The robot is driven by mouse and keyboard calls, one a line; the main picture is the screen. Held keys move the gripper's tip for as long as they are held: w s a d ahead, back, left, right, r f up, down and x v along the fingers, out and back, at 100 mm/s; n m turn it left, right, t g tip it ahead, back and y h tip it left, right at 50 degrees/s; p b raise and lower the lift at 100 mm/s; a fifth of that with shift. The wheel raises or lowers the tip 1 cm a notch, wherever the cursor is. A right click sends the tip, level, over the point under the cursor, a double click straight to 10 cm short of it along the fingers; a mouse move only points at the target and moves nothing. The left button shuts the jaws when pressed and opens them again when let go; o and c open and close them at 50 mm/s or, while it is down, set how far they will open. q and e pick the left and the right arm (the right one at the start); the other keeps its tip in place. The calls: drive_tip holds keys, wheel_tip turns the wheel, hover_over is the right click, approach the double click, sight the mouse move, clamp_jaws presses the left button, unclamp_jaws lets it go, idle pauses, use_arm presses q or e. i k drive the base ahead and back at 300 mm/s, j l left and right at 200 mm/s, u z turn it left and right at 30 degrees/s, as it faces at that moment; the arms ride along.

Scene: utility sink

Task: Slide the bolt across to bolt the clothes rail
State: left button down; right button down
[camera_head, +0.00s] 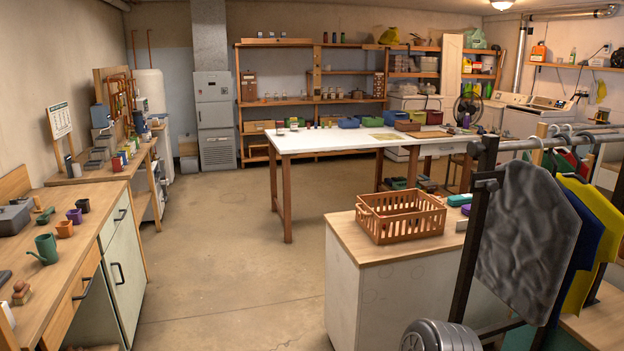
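The clothes rail stands at the right edge, with a dark upright post (470,245) and a metal bar (575,142) running right from its top. A small dark fitting (487,181) sticks out from the post below the bar; I cannot tell whether it is the bolt or how it is set. A grey textured garment (530,240), a blue one (586,235) and a yellow one (606,225) hang from the bar and hide part of the frame. Neither of my grippers shows in the head view.
A white cabinet (345,290) with an orange basket (402,213) on its wooden top stands left of the rail. A grey ridged rounded thing (440,336) is at the bottom edge. A workbench (75,215) lines the left wall. The concrete floor (225,270) between is clear.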

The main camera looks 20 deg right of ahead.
sight(493, 186)
drive_tip(key=z, duration=1.45)
